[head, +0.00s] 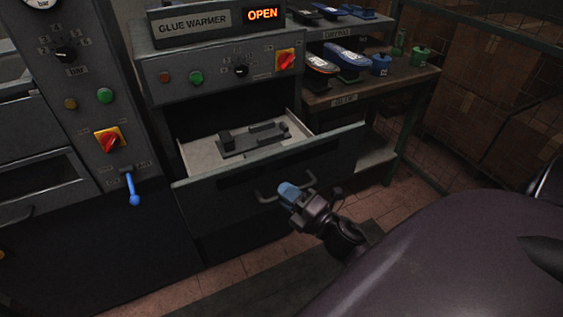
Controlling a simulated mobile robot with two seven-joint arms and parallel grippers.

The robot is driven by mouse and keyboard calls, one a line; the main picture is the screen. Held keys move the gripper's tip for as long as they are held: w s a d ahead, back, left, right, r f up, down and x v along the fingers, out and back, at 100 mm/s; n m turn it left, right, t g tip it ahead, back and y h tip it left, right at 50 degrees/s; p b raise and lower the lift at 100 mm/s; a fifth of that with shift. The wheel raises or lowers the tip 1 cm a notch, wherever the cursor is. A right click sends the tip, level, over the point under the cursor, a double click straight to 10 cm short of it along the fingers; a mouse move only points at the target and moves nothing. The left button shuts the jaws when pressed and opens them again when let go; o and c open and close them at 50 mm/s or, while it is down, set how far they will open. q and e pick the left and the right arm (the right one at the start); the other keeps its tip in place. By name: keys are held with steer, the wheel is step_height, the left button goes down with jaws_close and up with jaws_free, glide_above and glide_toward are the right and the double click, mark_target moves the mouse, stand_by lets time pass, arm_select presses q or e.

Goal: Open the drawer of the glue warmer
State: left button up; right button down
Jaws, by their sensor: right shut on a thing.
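The glue warmer (216,72) is a grey cabinet in the upper middle of the head view, with a lit sign reading OPEN (263,14). Its drawer (235,190) stands pulled out, and its light inner tray (205,158) shows with a dark fixture (253,138) lying in it. The drawer's front carries a bar handle (266,197). My right gripper (291,192), with blue fingertips, is shut on the right part of that handle and hides some of it. My left gripper is not in view.
A control cabinet (90,75) with a blue lever (132,188) stands at the left. A wooden shelf (390,88) at the right holds shoes and glue pots (381,64). A green mesh fence (478,100) stands behind. Floor tiles (375,208) are clear right of the drawer.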

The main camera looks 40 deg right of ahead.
steer(key=shift+s, duration=0.15)
steer(key=c, duration=1.1)
jaws_free()
steer(key=b+v, duration=0.1)
steer(key=v, duration=0.9)
steer(key=shift+s, duration=0.4)
steer(key=shift+d, duration=0.1)
